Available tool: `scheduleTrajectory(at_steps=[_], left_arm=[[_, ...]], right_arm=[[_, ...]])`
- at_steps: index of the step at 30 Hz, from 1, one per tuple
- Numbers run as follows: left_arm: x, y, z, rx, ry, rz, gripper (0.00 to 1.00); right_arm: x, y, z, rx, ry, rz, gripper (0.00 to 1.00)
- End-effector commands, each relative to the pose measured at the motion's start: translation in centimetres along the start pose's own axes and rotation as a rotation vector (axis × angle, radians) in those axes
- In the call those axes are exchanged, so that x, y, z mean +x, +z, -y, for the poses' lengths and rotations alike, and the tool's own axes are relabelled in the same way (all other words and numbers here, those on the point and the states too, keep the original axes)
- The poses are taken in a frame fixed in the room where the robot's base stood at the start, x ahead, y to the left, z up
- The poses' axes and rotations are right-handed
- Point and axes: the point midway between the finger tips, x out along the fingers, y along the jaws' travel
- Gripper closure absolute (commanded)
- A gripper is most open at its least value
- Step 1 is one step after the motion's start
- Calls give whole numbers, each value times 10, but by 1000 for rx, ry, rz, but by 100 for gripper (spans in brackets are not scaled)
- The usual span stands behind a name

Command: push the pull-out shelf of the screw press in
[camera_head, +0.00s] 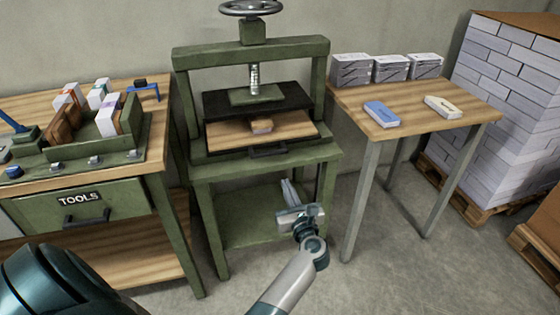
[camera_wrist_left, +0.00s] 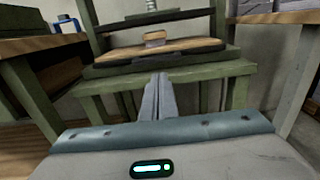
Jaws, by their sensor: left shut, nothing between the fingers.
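The screw press (camera_head: 250,50) is a green frame with a handwheel on top and a dark plate on its screw. Its pull-out shelf (camera_head: 228,136) is a wooden board with a dark front edge and handle (camera_head: 268,151); it sticks out forward from under the plate. A small tan block (camera_head: 261,126) lies on it. The left wrist view also shows the shelf (camera_wrist_left: 190,47) and block (camera_wrist_left: 154,39). My left gripper (camera_head: 287,185) is shut and empty, in front of the press stand and below the shelf, apart from it. Its fingertips (camera_wrist_left: 159,78) point towards the stand. My right gripper is not in view.
A workbench (camera_head: 150,180) with a tools drawer and a green tray stands left. A small table (camera_head: 410,100) with paper stacks, a blue item and a pale item stands right. Stacked paper on a pallet (camera_head: 510,90) is behind it. The floor in front is free.

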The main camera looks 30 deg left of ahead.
Motion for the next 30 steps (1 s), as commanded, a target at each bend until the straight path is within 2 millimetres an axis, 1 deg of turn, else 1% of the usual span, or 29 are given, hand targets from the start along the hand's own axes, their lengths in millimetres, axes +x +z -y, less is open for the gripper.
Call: scheduleTrajectory(at_steps=[11,17,23,27,30], left_arm=[[1,0,0,-1,0,0,100],[12,1,0,2,0,2,100],[38,2,0,3,0,3,100],[62,3,0,4,0,3,100],[80,3,-1,4,1,3,100]], right_arm=[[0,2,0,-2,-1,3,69],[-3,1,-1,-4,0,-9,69],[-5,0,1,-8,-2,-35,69],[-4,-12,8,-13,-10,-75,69],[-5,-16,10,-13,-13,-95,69]])
